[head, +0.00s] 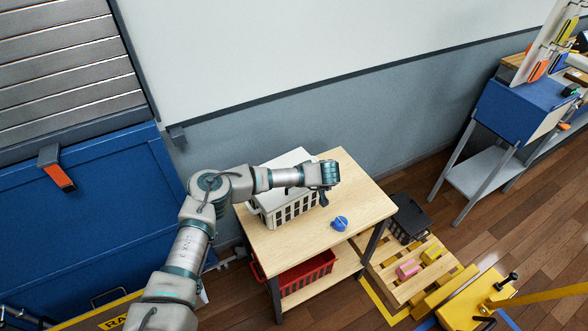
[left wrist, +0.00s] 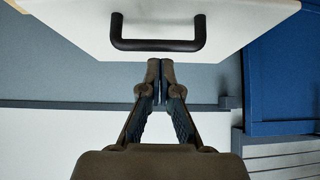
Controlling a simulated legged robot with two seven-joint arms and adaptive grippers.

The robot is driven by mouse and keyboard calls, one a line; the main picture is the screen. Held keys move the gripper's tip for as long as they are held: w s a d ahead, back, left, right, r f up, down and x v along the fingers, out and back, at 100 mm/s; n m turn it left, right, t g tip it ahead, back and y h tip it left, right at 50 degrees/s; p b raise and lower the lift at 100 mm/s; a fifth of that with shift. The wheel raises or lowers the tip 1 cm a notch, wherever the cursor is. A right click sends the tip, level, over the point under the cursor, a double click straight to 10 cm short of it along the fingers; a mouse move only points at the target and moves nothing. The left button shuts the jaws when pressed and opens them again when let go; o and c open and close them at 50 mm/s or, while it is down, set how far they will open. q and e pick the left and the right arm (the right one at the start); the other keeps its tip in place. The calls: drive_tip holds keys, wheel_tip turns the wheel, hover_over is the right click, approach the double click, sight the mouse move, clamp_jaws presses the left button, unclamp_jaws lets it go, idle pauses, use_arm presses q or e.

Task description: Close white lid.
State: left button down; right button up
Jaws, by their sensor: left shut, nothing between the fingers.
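The white lid (head: 290,158) shows in the head view above the far side of a pale slotted crate (head: 292,213) on the table. My left arm hides part of both, so I cannot tell the lid's exact tilt. In the left wrist view the lid (left wrist: 225,22) is a flat white panel across the top, with a dark bar handle (left wrist: 157,45) on it. My left gripper (left wrist: 158,66) is shut and empty, its tips close to the handle and the lid's edge. I cannot tell whether they touch. My right gripper is in neither view.
The wooden table (head: 365,195) has a blue round object (head: 340,223) on its top. A red basket (head: 308,272) sits on the lower shelf. The grey wall (head: 420,120) is close behind. A pallet (head: 415,275) with a dark crate (head: 408,218) stands to the right.

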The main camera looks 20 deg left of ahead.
sight(299, 193)
use_arm(q)
drive_tip(key=shift+s+d+f+t+y+b, duration=0.1)
drive_tip(key=shift+d+f+t+y+b, duration=0.25)
drive_tip(key=shift+f, duration=0.45)
drive_tip(key=shift+s+d+f+y+b, duration=0.2)
drive_tip(key=shift+d+f+y+b, duration=0.2)
drive_tip(key=shift+f, duration=0.2)
drive_tip(key=shift+a+f+t+y+b, duration=0.25)
drive_tip(key=shift+a+f+t+b, duration=0.1)
drive_tip(key=shift+f, duration=0.35)
drive_tip(key=shift+r, duration=0.1)
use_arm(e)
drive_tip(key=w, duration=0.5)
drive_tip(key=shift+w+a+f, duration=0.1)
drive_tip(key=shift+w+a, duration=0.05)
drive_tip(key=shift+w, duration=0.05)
